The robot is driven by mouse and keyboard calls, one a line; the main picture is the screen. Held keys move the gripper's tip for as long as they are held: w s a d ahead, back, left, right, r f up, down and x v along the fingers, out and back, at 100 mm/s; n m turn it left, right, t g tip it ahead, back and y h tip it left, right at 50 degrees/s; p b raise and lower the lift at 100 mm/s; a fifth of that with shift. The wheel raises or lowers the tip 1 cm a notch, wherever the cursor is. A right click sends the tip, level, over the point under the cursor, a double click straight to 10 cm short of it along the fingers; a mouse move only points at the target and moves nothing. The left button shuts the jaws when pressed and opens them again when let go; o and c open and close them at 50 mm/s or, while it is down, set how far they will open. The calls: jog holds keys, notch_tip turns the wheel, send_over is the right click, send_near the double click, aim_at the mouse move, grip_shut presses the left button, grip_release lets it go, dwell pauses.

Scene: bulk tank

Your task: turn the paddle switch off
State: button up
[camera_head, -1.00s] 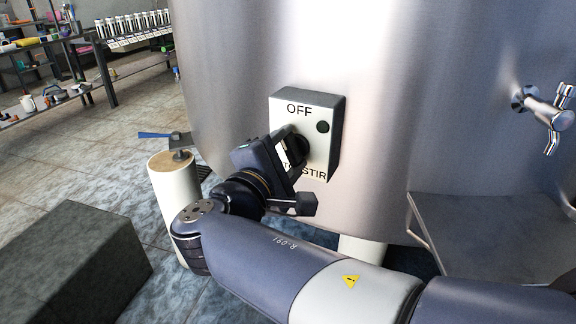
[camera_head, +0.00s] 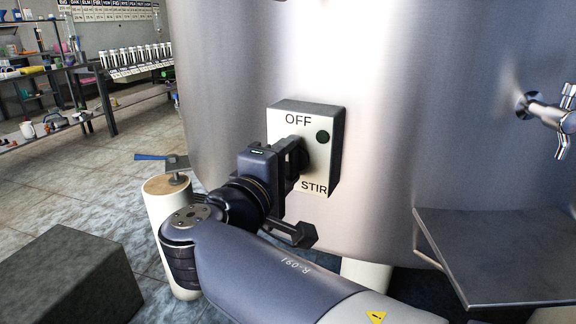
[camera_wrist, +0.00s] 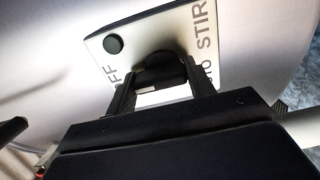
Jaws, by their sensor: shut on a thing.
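The switch box (camera_head: 309,135) is a pale-faced dark box on the tank wall. It reads OFF at the top and STIR at lower right, with a dark round indicator at upper right. My gripper (camera_head: 293,156) is in front of the face, shut on the black paddle switch (camera_wrist: 163,70). In the wrist view, my gripper's fingers (camera_wrist: 160,86) stand on either side of the paddle. The gripper hides most of the paddle in the head view, so its exact pointing is unclear. Another label, partly hidden, ends in "TO" in the wrist view.
The large steel tank (camera_head: 400,130) fills the back. A tap (camera_head: 550,112) and a metal shelf (camera_head: 490,250) are at right. A pale post (camera_head: 170,225) with a blue-handled tool (camera_head: 165,160) on top stands at left. A dark block (camera_head: 70,275) is at lower left.

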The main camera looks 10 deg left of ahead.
jog(key=o, duration=1)
jog(key=p+v, duration=0.3)
jog(key=v, duration=0.7)
jog(key=shift+s+a, duration=0.1)
jog(key=shift+s, duration=0.3)
jog(key=b+x, duration=0.3)
jog(key=x, duration=0.8)
jog(key=shift+s, duration=0.1)
